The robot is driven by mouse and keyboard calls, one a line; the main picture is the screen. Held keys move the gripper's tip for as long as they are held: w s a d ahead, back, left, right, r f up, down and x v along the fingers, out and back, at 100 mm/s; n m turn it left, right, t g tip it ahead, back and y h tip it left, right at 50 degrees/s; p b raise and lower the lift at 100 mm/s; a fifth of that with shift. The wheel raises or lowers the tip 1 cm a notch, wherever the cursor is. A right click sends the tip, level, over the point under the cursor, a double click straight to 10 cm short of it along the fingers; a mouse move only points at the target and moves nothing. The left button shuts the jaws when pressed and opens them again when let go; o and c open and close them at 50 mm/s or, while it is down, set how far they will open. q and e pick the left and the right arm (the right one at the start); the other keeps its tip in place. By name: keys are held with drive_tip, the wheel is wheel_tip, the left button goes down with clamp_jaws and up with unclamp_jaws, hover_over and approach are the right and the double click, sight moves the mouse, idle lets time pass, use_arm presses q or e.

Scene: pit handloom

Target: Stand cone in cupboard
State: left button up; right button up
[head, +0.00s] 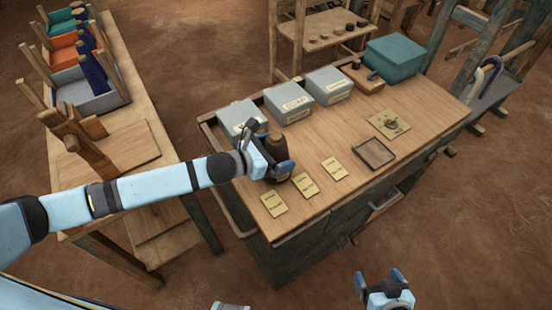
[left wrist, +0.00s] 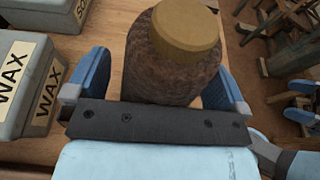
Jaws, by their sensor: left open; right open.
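No object that I can name for certain as the cone shows. A dark brown, rough, rounded body with a tan top (left wrist: 170,60) stands upright on the worktable; its top also shows in the head view (head: 276,145). My left gripper (head: 278,168) is open, with its blue fingers on either side of this body in the left wrist view (left wrist: 160,85). I cannot tell whether they touch it. The cupboard (head: 300,255) appears to be the dark green cabinet under the worktop; its inside is hidden. My right gripper (head: 386,285) is open and empty, in front of the worktable.
Grey lidded boxes (head: 289,103) line the worktop's back, one labelled WAX (left wrist: 20,85). Several yellow cards (head: 335,169), a small wooden tray (head: 374,153) and a teal box (head: 395,58) are on it. A side table (head: 125,85) at left holds coloured bins (head: 80,90).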

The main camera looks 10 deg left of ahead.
use_arm(q)
drive_tip(key=c, duration=1.1)
drive_tip(key=shift+o, duration=0.2)
